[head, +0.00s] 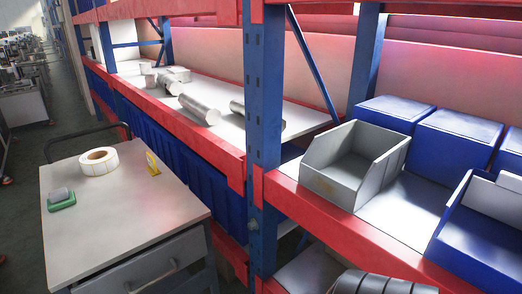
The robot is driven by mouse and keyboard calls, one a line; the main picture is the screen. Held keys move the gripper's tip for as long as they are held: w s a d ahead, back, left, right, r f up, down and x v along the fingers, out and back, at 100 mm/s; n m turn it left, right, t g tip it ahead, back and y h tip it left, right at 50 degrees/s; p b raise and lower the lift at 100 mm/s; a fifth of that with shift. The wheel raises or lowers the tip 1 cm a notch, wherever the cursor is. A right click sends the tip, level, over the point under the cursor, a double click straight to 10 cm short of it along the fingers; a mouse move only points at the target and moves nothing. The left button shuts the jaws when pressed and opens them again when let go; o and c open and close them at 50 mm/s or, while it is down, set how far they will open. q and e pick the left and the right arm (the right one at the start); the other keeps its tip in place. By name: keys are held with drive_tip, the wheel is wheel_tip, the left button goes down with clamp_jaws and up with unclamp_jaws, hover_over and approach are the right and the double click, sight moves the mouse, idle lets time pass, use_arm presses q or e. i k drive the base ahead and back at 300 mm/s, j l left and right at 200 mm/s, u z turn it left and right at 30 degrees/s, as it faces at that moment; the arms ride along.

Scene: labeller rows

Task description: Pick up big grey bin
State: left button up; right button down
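A big grey bin (349,167) stands upright on the right-hand shelf bay, at its front edge by the red beam. Its low open front faces the aisle, and I see no contents in it.
A blue post (264,130) stands left of the bin. Blue bins (454,139) sit behind and right of it, with an open blue bin (485,225) at far right. Metal cylinders (199,109) lie on the left bay. A cart (120,215) holds a label roll (98,162).

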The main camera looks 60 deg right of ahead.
sight(347, 165)
drive_tip(key=z, duration=2.4)
